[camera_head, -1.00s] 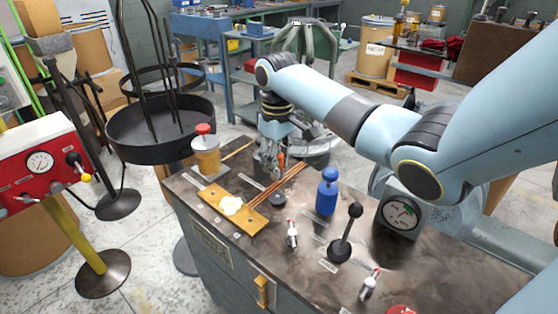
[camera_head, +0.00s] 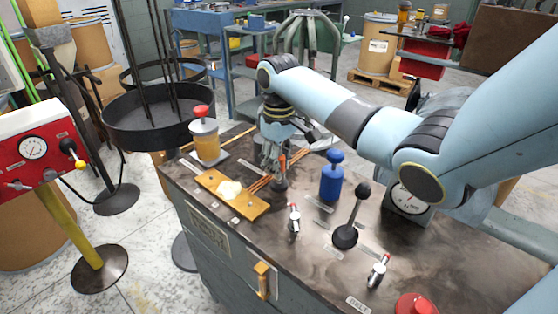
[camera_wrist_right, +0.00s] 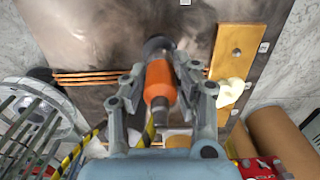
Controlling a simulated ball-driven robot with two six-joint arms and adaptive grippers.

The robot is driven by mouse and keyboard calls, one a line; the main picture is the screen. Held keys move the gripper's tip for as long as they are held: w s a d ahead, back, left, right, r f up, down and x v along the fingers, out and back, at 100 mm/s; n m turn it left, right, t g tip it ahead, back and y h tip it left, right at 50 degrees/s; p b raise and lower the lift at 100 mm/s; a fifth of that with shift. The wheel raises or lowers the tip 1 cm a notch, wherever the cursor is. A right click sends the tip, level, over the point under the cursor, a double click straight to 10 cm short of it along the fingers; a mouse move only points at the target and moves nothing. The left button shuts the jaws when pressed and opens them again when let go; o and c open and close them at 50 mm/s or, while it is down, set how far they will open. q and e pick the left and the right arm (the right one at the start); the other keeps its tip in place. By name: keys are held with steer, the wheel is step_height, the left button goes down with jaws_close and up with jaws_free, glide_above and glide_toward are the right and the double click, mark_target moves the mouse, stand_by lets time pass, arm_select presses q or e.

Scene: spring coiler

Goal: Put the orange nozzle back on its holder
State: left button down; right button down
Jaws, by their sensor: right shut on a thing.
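The orange nozzle (camera_head: 282,164) is upright over a dark round holder (camera_head: 279,187) on the bench. My right gripper (camera_head: 271,158) is shut on the nozzle, with the arm reaching in from the right. In the right wrist view the nozzle (camera_wrist_right: 160,80) lies between the two fingers of my right gripper (camera_wrist_right: 160,105). The dark holder (camera_wrist_right: 157,45) is in line with the nozzle's far end. I cannot tell whether the nozzle is fully seated on it. My left gripper is not in view.
Copper rods (camera_head: 262,183) lie close beside the holder. A wooden board (camera_head: 250,207) with a pale lump, a yellow jar with a red knob (camera_head: 205,140), a blue bottle (camera_head: 332,178) and a black-knobbed lever (camera_head: 352,222) stand around it.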

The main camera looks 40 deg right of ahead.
steer(key=shift+p, duration=0.55)
stand_by(0.9)
steer(key=shift+f, duration=0.55)
stand_by(0.8)
steer(key=c, duration=0.9)
jaws_free()
steer(key=shift+c, duration=0.2)
